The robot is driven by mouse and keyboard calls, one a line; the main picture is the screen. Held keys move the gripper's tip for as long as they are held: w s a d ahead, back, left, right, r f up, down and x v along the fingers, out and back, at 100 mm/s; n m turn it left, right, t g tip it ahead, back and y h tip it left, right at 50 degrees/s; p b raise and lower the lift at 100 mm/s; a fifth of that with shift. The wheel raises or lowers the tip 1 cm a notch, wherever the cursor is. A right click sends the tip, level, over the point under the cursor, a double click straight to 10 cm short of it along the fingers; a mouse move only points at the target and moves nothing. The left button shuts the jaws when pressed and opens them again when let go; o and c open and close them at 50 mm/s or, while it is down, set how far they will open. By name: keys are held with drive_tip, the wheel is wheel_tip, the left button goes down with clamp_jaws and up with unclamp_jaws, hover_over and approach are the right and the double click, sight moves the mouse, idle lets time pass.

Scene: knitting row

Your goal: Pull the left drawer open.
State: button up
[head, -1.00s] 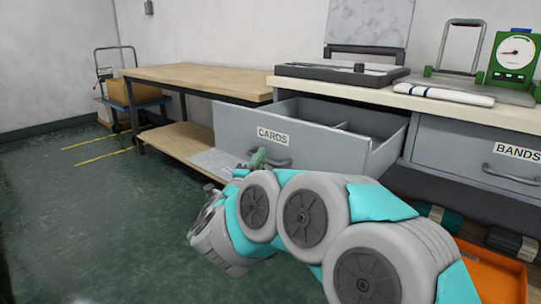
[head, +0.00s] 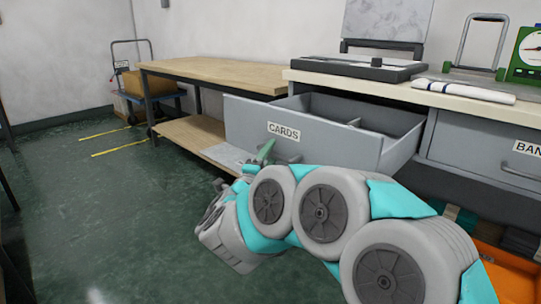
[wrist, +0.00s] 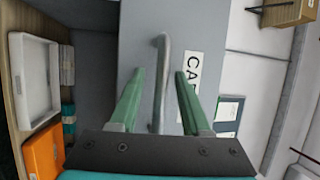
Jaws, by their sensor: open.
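The left drawer (head: 335,145), grey and labelled CARDS, stands well out from the bench, its inside and a divider showing. Its grey bar handle (wrist: 161,60) runs between my two green fingers in the wrist view. My gripper (wrist: 159,75) is open, with one finger on each side of the handle and a visible gap to each. In the head view my gripper (head: 265,153) is at the drawer front below the label, and my arm hides part of the handle and the drawer's lower front.
The right drawer (head: 480,158) is shut. A wooden table (head: 215,76) with a low shelf stands left of the drawers, and a cart (head: 150,95) stands behind it. An orange bin (head: 510,275) lies under the bench. The green floor at left is clear.

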drive_tip(key=v, duration=0.8)
drive_tip(key=shift+w, duration=0.1)
